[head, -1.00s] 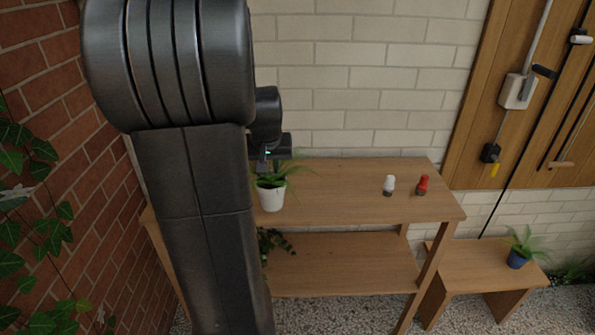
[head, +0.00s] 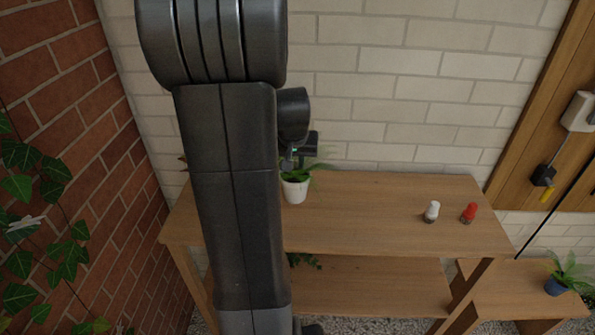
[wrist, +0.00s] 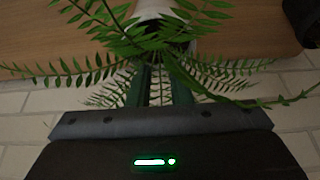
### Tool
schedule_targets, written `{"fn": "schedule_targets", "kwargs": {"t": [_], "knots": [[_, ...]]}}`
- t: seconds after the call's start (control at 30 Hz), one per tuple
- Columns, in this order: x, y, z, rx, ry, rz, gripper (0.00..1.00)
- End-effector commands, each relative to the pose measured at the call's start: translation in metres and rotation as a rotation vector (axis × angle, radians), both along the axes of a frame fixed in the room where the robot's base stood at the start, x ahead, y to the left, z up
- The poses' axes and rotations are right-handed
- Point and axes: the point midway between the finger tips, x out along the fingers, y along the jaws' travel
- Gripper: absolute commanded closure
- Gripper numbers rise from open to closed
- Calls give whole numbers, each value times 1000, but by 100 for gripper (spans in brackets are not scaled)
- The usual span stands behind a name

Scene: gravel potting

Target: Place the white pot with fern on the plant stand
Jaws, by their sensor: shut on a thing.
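The white pot with fern (head: 295,190) shows by the back of the tall wooden table, left of centre in the head view. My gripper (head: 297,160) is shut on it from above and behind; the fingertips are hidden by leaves. In the wrist view my gripper (wrist: 158,85) reaches into the green fronds, with the white pot (wrist: 155,10) at the top edge. I cannot tell whether the pot touches the tabletop. A low wooden bench (head: 510,290), perhaps the plant stand, is at the lower right, bearing a blue pot with a plant (head: 556,286).
A white shaker-like item (head: 432,211) and a red one (head: 469,213) stand on the right of the tall table (head: 370,215). A leafy plant (head: 303,260) is on its lower shelf. A brick wall with ivy (head: 40,190) is left. The tabletop's middle is clear.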

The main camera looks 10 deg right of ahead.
Motion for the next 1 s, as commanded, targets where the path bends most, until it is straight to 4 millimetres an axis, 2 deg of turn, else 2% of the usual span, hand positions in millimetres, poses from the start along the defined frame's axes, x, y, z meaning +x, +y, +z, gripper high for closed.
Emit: {"fn": "schedule_targets", "kwargs": {"t": [0.1, 0.23, 0.63, 0.67, 0.77, 1.0], "knots": [[-1, 0, -18, 0, 4, 0, 100], [-1, 0, -32, 0, 3, 0, 100], [0, 0, -38, 0, 0, 0, 100], [0, 0, -38, 0, 1, 0, 78], [-1, 0, -37, 0, 1, 0, 60], [-1, 0, -37, 1, 2, 0, 60]]}}
